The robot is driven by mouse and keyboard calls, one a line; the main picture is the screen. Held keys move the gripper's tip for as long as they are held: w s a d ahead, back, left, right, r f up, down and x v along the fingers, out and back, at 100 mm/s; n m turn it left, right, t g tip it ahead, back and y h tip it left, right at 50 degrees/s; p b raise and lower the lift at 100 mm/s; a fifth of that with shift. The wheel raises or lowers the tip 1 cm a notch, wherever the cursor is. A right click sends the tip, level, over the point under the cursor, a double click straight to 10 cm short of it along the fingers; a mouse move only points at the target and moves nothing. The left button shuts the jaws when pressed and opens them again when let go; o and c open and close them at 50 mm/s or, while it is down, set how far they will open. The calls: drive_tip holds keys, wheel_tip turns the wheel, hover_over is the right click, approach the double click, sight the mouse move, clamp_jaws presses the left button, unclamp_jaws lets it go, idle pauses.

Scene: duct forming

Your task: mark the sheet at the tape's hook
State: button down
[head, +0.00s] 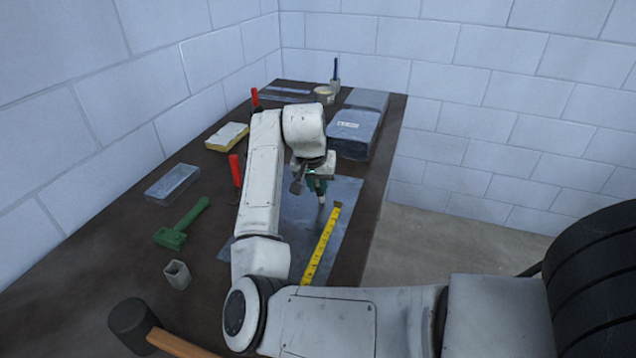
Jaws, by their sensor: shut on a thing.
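The grey metal sheet (346,192) lies flat on the dark table, partly hidden behind my arm. The yellow tape (320,246) is laid out across the sheet. Its hook end (337,205) is at the far end, on the sheet near its right side. My gripper (317,184) is over the sheet, just left of and beyond the hook end. It is shut on a green-handled marking tool (321,197) that points down with a pale tip. The tip is close to the sheet, left of the hook; I cannot tell whether it touches.
A labelled box (354,132) stands beyond the sheet. Walls border the left and back.

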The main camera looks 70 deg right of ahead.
idle(0.6)
wheel_tip(320, 180, up, 7)
drive_tip(key=p, duration=0.7)
